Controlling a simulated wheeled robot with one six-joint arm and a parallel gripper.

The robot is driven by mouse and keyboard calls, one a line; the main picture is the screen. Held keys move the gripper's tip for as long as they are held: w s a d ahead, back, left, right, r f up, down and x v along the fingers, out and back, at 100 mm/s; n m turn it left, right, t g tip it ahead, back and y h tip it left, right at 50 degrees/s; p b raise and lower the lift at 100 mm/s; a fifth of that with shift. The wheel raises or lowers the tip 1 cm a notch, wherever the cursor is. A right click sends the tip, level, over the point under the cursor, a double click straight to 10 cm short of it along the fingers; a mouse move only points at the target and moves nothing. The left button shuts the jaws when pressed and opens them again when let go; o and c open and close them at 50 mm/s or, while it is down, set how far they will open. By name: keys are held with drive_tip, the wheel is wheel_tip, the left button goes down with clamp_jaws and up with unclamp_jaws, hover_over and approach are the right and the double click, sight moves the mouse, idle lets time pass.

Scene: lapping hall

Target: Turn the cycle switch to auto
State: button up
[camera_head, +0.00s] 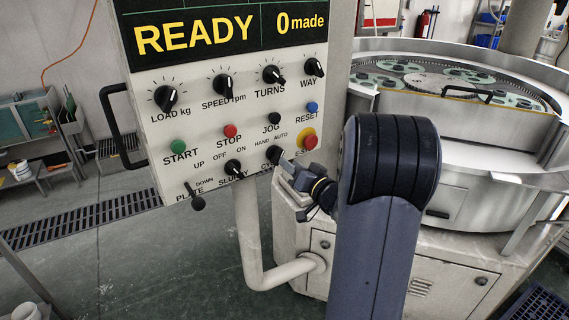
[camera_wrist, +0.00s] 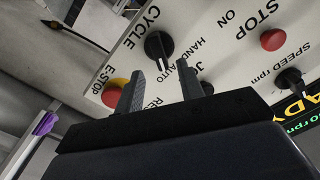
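The cycle switch (camera_head: 272,154) is a black knob low on the right of the control panel (camera_head: 222,112), with HAND and AUTO printed above it. In the wrist view the cycle switch (camera_wrist: 157,43) shows as a round black knob with a narrow pointer bar between the CYCLE and HAND/AUTO lettering. The bar points down in that view; I cannot tell its setting for sure. My gripper (camera_wrist: 161,70) is open, its two fingers apart and empty, with the knob just beyond their tips. In the head view my gripper (camera_head: 285,163) is close beside the knob and partly covers the label below.
The red E-stop (camera_head: 310,142) on its yellow ring is close to the right, also near the left finger in the wrist view (camera_wrist: 112,95). The black jog button (camera_head: 274,118) and slurry switch (camera_head: 233,167) are near. The lapping machine (camera_head: 470,150) stands behind my arm.

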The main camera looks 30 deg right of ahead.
sight(276, 155)
drive_tip(key=s, duration=0.5)
drive_tip(key=shift+s+d+b, duration=0.2)
drive_tip(key=shift+d+b, duration=0.15)
drive_tip(key=shift+b, duration=0.05)
drive_tip(key=w+a+p, duration=0.1)
drive_tip(key=w+p, duration=0.1)
drive_tip(key=w, duration=0.8)
drive_tip(key=shift+w+a, duration=0.2)
drive_tip(key=shift+w, duration=0.15)
drive_tip(key=shift+p, duration=0.3)
